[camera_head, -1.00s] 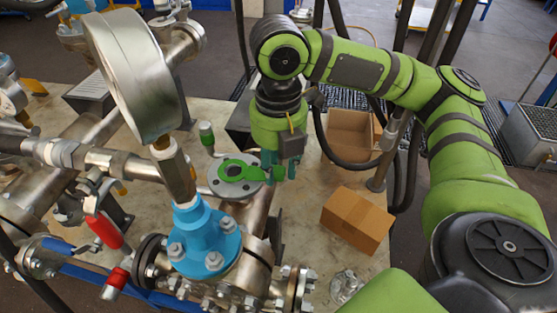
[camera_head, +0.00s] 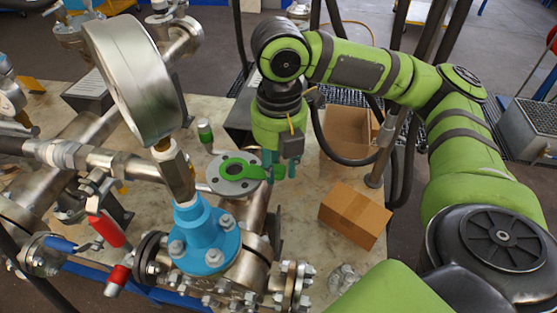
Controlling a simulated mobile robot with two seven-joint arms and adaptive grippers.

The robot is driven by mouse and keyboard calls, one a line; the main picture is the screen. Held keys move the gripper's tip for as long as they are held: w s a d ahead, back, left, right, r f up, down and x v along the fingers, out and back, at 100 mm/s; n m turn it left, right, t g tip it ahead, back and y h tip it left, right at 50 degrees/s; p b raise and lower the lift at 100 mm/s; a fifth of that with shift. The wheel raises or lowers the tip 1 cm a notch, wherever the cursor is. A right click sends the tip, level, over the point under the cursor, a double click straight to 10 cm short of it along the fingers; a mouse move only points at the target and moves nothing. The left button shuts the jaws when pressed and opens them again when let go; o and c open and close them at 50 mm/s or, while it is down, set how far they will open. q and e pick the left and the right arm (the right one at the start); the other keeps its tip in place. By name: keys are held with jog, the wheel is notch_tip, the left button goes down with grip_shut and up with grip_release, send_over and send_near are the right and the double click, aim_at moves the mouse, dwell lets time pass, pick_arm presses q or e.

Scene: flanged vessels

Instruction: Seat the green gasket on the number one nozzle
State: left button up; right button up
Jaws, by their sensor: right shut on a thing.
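The green gasket (camera_head: 243,168) is a flat ring with a tab, lying over the grey flange face of a nozzle (camera_head: 217,180) in the middle of the view. My right gripper (camera_head: 280,172) points down just right of the flange and is shut on the gasket's tab. The nozzle's number is not readable here. My left gripper is not in view.
A blue flanged fitting (camera_head: 205,237) stands in front of the flange, with a large gauge (camera_head: 130,80) at left. A closed cardboard box (camera_head: 354,215) and an open one (camera_head: 347,135) are to the right. A green-capped part (camera_head: 205,131) stands just behind the flange.

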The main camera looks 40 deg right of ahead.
jog(key=shift+f+p, duration=0.15)
jog(key=shift+p, duration=0.25)
dwell(0.4)
jog(key=o, duration=1.5)
notch_tip(320, 180, up, 7)
jog(key=p, duration=0.9)
